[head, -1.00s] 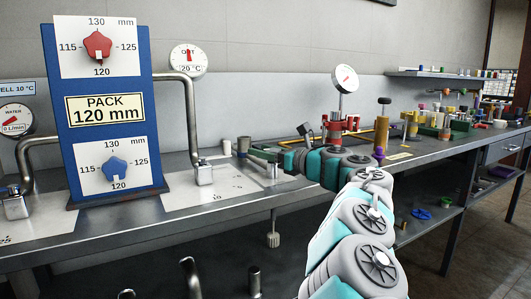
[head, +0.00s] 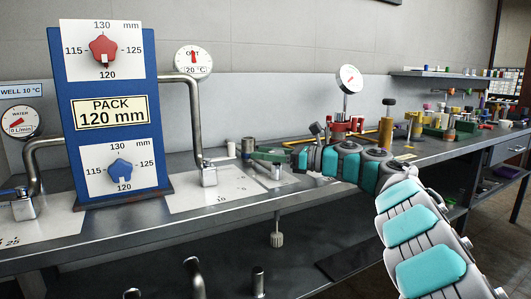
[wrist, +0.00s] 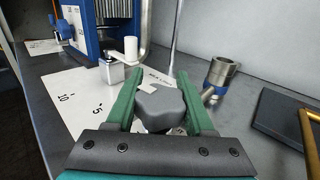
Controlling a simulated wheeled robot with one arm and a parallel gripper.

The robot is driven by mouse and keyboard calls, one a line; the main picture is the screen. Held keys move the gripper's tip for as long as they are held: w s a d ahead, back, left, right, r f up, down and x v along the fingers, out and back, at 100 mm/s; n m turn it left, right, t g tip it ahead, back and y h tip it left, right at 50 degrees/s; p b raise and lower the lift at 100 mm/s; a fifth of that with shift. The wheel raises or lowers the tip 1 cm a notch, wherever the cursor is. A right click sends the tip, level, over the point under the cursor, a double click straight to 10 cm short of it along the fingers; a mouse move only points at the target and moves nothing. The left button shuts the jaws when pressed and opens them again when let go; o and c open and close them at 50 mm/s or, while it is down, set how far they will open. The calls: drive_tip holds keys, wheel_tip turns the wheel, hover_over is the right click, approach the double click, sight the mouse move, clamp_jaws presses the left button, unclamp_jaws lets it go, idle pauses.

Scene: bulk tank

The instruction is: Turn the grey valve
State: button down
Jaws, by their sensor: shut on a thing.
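The grey valve is a chunky grey knob with a small pale pointer mark. In the wrist view the grey valve (wrist: 162,104) sits between the two green fingers of my gripper (wrist: 160,85). The fingers are shut on its sides. In the head view my gripper (head: 268,156) reaches in from the right over the bench, just right of the white scale sheet. There the knob is mostly hidden by the fingers, and a short metal post (head: 276,171) shows below them.
A blue panel (head: 113,155) with a red knob (head: 103,48) and a blue knob (head: 120,169) stands left. A bent pipe (head: 195,120) ends near my gripper. A metal cylinder with a blue band (wrist: 221,74) stands close on the right. Clamps and tools crowd the bench further right.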

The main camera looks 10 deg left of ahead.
drive_tip(key=shift+s+r+n+g+y, duration=0.15)
drive_tip(key=shift+n+g, duration=0.25)
drive_tip(key=shift+g, duration=0.25)
drive_tip(key=shift+s+f+n+g+y, duration=0.15)
drive_tip(key=shift+n+g, duration=0.25)
drive_tip(key=shift+g, duration=0.25)
drive_tip(key=shift+s+n+g+p, duration=0.15)
drive_tip(key=shift+n+g+p, duration=0.15)
drive_tip(key=shift+n+g, duration=0.55)
drive_tip(key=shift+s+n+g+p, duration=0.15)
drive_tip(key=shift+n+g+p, duration=0.25)
drive_tip(key=shift+g, duration=0.75)
drive_tip(key=shift+c, duration=1.4)
unclamp_jaws()
drive_tip(key=shift+r, duration=0.1)
drive_tip(key=shift+a+r, duration=0.1)
drive_tip(key=shift+r, duration=1.5)
